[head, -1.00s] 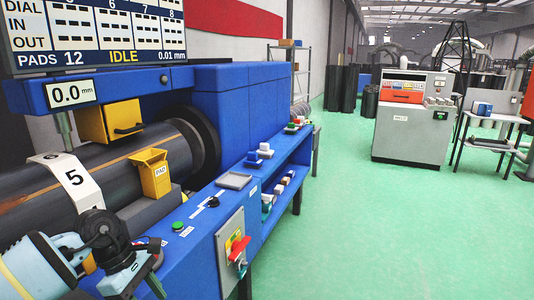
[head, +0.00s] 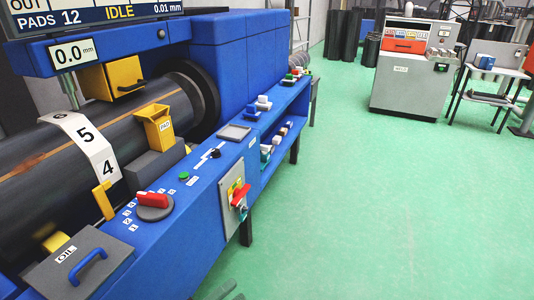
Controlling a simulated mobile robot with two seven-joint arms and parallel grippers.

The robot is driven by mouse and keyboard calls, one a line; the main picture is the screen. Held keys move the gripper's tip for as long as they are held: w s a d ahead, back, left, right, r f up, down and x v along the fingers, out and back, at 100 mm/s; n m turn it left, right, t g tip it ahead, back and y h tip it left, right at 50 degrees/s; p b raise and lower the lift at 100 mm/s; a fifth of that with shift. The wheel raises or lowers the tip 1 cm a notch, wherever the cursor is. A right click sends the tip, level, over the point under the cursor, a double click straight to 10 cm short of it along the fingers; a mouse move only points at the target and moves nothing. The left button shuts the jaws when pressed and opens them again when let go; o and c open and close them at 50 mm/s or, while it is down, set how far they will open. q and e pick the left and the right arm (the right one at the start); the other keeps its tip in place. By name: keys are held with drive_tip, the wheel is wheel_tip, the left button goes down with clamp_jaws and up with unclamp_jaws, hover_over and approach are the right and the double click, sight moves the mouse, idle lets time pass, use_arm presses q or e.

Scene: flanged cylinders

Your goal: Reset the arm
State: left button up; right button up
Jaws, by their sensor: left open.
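Of my left gripper (head: 229,291), only what look like small grey tips show, apart from each other, at the bottom edge of the head view, in front of the blue machine (head: 200,212). They hold nothing that I can see. The rest of my left arm is out of the picture. My right gripper is not in view. The dark cylinder (head: 45,145) lies in the machine with a white numbered band (head: 92,140) over it, showing 5 and 4.
On the machine's front are a red-handled dial (head: 153,202), a grey OIL lid (head: 70,268) with blue handle, a yellow PAD holder (head: 158,128) and a red switch (head: 240,194). A grey cabinet (head: 405,82) and side table (head: 497,70) stand far right. The green floor (head: 390,210) is clear.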

use_arm(q)
drive_tip(key=s+a+f+n+g+y+p, duration=0.1)
drive_tip(key=s+a+f+n+g+y, duration=0.1)
drive_tip(key=s+a+f+n+y, duration=0.4)
drive_tip(key=s+a+f+n+g+y+p, duration=0.1)
drive_tip(key=s+a+f+n+g+y, duration=0.1)
drive_tip(key=s+a+f+n+y, duration=0.4)
drive_tip(key=s+f+n+y, duration=0.1)
drive_tip(key=s+f+n, duration=0.4)
drive_tip(key=s+n, duration=0.6)
drive_tip(key=shift+s+a+f+n+p, duration=0.15)
drive_tip(key=shift+s+f+n+p, duration=0.25)
drive_tip(key=shift+s, duration=0.25)
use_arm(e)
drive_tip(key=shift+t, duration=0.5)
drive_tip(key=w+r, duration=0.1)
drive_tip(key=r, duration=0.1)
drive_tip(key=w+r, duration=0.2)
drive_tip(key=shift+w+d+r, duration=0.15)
